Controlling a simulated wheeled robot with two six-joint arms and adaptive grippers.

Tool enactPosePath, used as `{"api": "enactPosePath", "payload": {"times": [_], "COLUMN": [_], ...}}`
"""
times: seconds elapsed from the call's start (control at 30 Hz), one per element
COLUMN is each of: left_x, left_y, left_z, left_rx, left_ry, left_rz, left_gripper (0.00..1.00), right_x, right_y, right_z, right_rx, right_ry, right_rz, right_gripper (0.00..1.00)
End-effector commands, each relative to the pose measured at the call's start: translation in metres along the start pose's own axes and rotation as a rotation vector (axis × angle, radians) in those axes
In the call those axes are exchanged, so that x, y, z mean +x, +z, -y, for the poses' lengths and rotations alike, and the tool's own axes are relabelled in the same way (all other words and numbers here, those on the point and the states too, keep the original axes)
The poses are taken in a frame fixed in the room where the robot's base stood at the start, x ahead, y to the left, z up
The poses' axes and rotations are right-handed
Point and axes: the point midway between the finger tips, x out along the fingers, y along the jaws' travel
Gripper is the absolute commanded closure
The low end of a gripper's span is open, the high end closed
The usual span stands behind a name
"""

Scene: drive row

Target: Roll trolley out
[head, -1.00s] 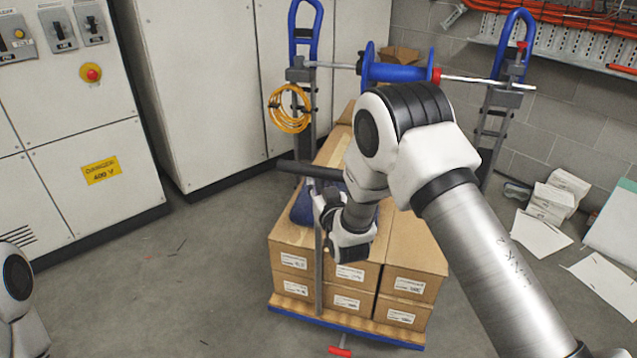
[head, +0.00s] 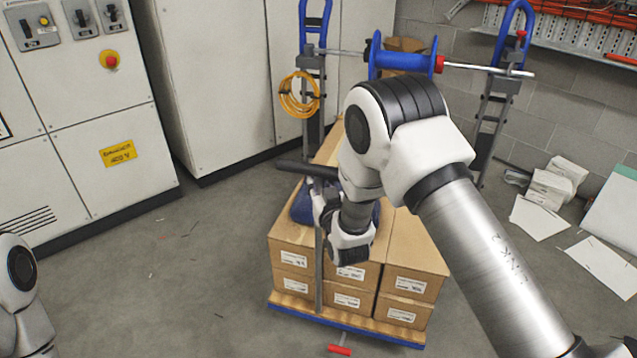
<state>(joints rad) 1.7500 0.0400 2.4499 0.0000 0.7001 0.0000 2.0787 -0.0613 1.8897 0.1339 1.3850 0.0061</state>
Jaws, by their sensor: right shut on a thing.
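The trolley has a flat deck with a blue edge (head: 350,331), loaded with brown cardboard boxes (head: 415,252) stacked in two layers. A grey post (head: 318,275) rises at its near end to a dark handle bar (head: 302,169). A red pedal (head: 340,350) sticks out low at the front. My right gripper (head: 328,215) is at the handle, shut on it; my own wrist and arm hide much of the contact and the boxes behind. My left arm shows only as a link at the lower left edge, and its gripper is out of view.
Behind the trolley, a blue cable reel (head: 402,62) hangs on a rod between two blue-topped stands, with a yellow cable coil (head: 299,95) on the left one. Grey cabinets (head: 95,120) line the left. Papers (head: 592,262) lie on the right floor. The left floor (head: 160,270) is mostly clear.

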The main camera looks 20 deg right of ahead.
Motion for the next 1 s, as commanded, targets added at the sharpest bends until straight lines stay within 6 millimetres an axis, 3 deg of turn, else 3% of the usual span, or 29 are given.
{"api": "enactPosePath", "payload": {"times": [0.07, 0.1, 0.13, 0.43, 0.57, 1.0], "left_x": [0.000, 0.000, 0.000, 0.000, 0.000, 0.000], "left_y": [0.000, 0.000, 0.000, 0.000, 0.000, 0.000], "left_z": [0.000, 0.000, 0.000, 0.000, 0.000, 0.000], "left_rx": [0.000, 0.000, 0.000, 0.000, 0.000, 0.000], "left_ry": [0.000, 0.000, 0.000, 0.000, 0.000, 0.000], "left_rz": [0.000, 0.000, 0.000, 0.000, 0.000, 0.000], "left_gripper": [0.62, 0.62, 0.62, 0.62, 0.62, 0.62], "right_x": [-0.002, -0.002, -0.002, -0.002, -0.011, -0.111], "right_y": [0.004, 0.004, 0.004, 0.003, 0.003, 0.003], "right_z": [0.002, 0.002, 0.002, 0.001, 0.001, 0.002], "right_rx": [-0.003, -0.003, -0.003, -0.002, -0.002, -0.004], "right_ry": [-0.007, -0.007, -0.007, -0.004, -0.004, -0.007], "right_rz": [0.009, 0.009, 0.009, 0.006, 0.008, 0.011], "right_gripper": [1.00, 0.65, 0.54, 0.53, 0.53, 0.53]}}
